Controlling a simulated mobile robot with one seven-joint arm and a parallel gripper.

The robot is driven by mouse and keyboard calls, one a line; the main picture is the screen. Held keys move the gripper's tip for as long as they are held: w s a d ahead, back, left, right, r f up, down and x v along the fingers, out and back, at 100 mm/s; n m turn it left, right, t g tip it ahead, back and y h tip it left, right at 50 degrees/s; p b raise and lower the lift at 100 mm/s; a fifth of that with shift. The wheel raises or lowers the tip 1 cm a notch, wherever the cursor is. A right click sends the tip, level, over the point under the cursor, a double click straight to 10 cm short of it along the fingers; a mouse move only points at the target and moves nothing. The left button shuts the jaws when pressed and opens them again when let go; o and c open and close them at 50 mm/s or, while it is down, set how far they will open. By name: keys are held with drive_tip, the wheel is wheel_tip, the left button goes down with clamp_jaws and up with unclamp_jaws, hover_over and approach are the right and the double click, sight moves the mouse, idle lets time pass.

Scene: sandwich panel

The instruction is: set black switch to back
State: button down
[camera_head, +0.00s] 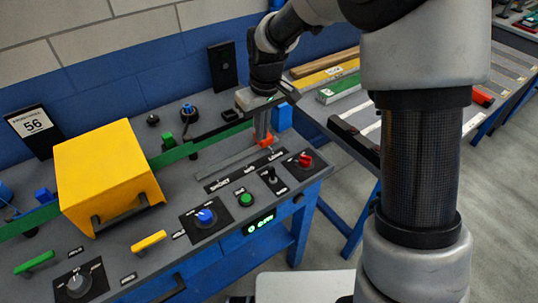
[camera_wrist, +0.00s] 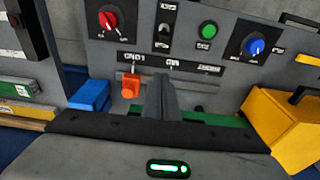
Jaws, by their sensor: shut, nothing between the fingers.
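The black switch (camera_head: 271,174) is a small toggle on a dark plate at the front right of the grey panel, between the red knob and the green button. It also shows at the top of the wrist view (camera_wrist: 164,29). Its labels are too small to read, and I cannot tell which way its lever leans. My gripper (camera_head: 262,134) is above the panel, behind the switch and apart from it. In the wrist view its fingers (camera_wrist: 161,80) are together and empty, beside the orange slider knob (camera_wrist: 130,86).
A red knob (camera_head: 305,160) is right of the switch. A green button (camera_head: 245,199) and blue knob (camera_head: 206,216) are left of it. The orange slider knob also shows in the head view (camera_head: 266,141). A yellow cover (camera_head: 105,170) stands farther left. A blue block (camera_head: 282,117) is behind.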

drive_tip(key=shift+f, duration=0.1)
hover_over(259, 166)
drive_tip(key=f, duration=0.7)
drive_tip(key=f+b, duration=0.1)
drive_tip(key=f, duration=0.2)
drive_tip(key=shift+s+d+f, duration=0.15)
drive_tip(key=shift+s+d, duration=0.05)
drive_tip(key=shift+s, duration=0.1)
drive_tip(key=s+d, duration=0.1)
drive_tip(key=s+d+r, duration=0.1)
drive_tip(key=shift+s+r, duration=0.2)
drive_tip(key=shift+s, duration=0.15)
drive_tip(key=shift+s+d, duration=0.1)
drive_tip(key=shift+s, duration=0.15)
